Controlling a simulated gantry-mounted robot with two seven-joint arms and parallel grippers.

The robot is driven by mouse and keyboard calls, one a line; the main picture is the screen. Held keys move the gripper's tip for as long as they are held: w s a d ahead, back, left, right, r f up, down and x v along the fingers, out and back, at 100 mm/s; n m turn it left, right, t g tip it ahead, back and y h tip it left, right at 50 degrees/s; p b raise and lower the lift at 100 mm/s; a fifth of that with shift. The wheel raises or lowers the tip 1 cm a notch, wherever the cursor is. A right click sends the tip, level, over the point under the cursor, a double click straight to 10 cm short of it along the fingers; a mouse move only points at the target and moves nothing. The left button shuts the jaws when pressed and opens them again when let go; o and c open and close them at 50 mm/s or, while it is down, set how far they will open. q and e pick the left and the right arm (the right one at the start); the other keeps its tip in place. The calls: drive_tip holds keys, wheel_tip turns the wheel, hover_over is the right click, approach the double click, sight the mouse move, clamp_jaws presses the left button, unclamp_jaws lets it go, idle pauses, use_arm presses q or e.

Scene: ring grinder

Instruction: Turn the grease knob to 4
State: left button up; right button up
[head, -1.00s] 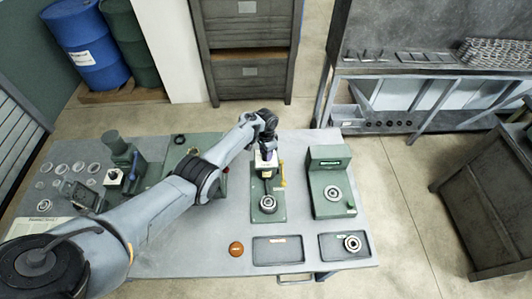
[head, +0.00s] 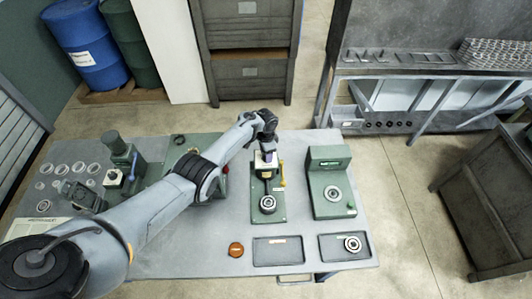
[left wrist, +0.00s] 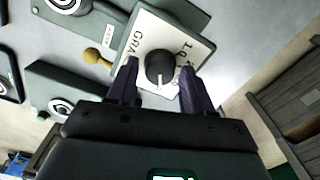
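The grease knob (left wrist: 160,65) is a round black knob with a white pointer line towards the bottom of the left wrist view. It sits on a white dial plate (left wrist: 146,30) with black lettering, partly hidden by the knob and fingers. In the head view the dial plate (head: 264,167) is at the back of a green fixture (head: 268,208). My left gripper (left wrist: 159,72) is open, one dark finger on each side of the knob, with visible gaps. It also shows in the head view (head: 267,157), above the dial. My right gripper is not in view.
A yellow-knobbed lever (left wrist: 93,56) stands close beside the dial. A second green machine (head: 332,180) is to the right. Two dark trays (head: 258,258) and an orange-brown round object (head: 236,249) lie along the front. Clamps and rings fill the left of the table.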

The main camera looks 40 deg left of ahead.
use_arm(q)
drive_tip(key=shift+o, duration=0.5)
drive_tip(key=shift+r, duration=0.25)
wheel_tip(320, 180, up, 10)
drive_tip(key=p, duration=0.3)
drive_tip(key=shift+r, duration=0.2)
